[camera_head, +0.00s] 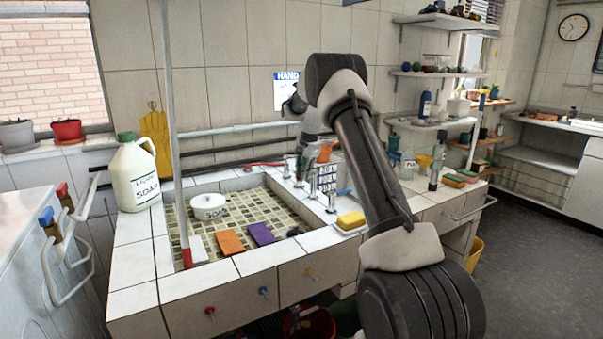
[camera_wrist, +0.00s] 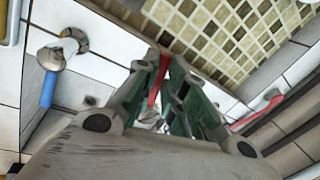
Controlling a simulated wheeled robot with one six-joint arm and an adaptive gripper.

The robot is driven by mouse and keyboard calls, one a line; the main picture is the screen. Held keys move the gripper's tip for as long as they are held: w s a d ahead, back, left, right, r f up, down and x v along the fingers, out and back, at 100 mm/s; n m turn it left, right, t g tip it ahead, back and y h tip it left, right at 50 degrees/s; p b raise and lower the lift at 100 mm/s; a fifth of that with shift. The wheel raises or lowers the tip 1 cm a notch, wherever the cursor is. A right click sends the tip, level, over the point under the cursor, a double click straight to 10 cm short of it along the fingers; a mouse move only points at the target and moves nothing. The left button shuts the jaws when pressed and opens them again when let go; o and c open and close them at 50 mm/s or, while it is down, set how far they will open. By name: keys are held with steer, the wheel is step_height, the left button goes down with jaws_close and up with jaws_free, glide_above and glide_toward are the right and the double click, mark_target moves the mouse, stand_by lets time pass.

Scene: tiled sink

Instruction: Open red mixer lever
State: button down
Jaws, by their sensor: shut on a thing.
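A red lever (camera_wrist: 155,82) shows between the fingers of my gripper (camera_wrist: 172,62) in the wrist view. The fingers are closed on it, and they hide part of it and most of the tap body below. A second red bar (camera_wrist: 257,112) lies to the right in the wrist view, near the wall pipes. A red bar also shows behind the basin in the head view (camera_head: 264,163). A blue lever (camera_wrist: 48,88) on a chrome tap is at the left in the wrist view. In the head view my gripper (camera_head: 303,163) is at the taps behind the basin's right corner, partly hidden.
The tiled basin (camera_head: 180,222) holds a white round container (camera_head: 208,209), an orange sponge (camera_head: 230,242) and a purple sponge (camera_head: 262,234). A soap jug (camera_head: 137,175) stands at the left. A yellow sponge (camera_head: 351,220) lies on the right counter. Wall pipes run close behind the taps.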

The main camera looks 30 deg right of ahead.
steer(key=s+d+n+g+y, duration=0.1)
steer(key=d+n, duration=0.5)
steer(key=n, duration=0.7)
steer(key=shift+s+n+g, duration=0.4)
steer(key=shift+s+g, duration=0.1)
steer(key=shift+s, duration=0.85)
steer(key=shift+d, duration=0.1)
steer(key=c, duration=1.5)
jaws_free()
steer(key=shift+r, duration=0.1)
